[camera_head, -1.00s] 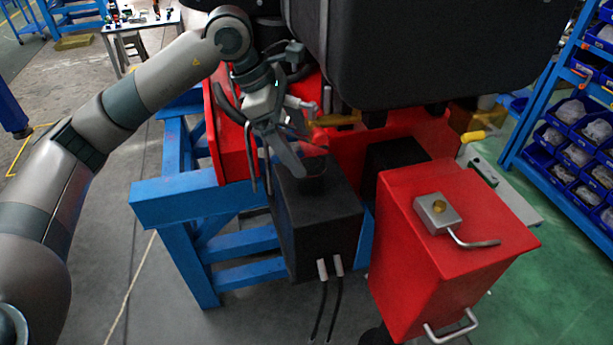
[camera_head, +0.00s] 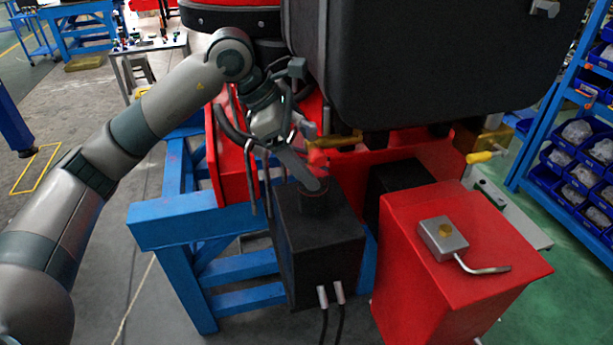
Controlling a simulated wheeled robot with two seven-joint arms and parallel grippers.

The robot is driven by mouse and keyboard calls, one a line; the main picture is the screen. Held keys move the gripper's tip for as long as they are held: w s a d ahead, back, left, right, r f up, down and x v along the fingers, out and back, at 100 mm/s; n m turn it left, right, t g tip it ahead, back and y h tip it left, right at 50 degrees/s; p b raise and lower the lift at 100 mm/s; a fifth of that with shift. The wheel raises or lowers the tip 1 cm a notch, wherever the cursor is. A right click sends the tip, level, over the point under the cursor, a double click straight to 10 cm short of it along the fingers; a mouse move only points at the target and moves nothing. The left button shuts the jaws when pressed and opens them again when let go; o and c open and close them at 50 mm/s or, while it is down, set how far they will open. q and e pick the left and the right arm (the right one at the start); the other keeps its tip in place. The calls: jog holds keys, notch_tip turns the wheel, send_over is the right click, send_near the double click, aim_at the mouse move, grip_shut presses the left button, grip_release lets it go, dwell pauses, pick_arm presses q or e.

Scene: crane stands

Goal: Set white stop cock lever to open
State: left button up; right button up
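My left arm comes in from the left, and my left gripper (camera_head: 297,152) is in front of the red crane frame, above the black box. One long grey finger points down and right toward the round cap on that box. The other finger is hard to make out, so the opening is unclear. A small pale piece (camera_head: 309,129) shows right beside the gripper, near a brass-coloured fitting (camera_head: 336,140). I cannot tell whether this piece is the white stop cock lever or whether the gripper touches it. My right gripper is not in view.
The black box (camera_head: 320,250) with two cables stands below the gripper. A red box (camera_head: 410,245) with a metal block and bent lever (camera_head: 450,242) stands to its right. A large dark case (camera_head: 420,60) hangs above. A blue frame (camera_head: 190,226) is at left. A yellow handle (camera_head: 480,157) sticks out right.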

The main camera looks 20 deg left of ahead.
pick_arm(q)
jog(key=shift+s+d+r+p, duration=0.1)
jog(key=shift+s+r+p, duration=0.6)
jog(key=shift+r, duration=0.35)
jog(key=s+a+r+p, duration=0.1)
jog(key=s+r+p, duration=0.1)
jog(key=r, duration=0.5)
jog(key=s+a+r+p, duration=0.1)
jog(key=s+r+p, duration=0.2)
jog(key=r, duration=0.5)
jog(key=shift+s+a+r+p, duration=0.2)
jog(key=shift+s+r+p, duration=0.15)
jog(key=shift+s, duration=0.15)
dwell(0.5)
jog(key=shift+f, duration=0.1)
jog(key=shift+b, duration=0.3)
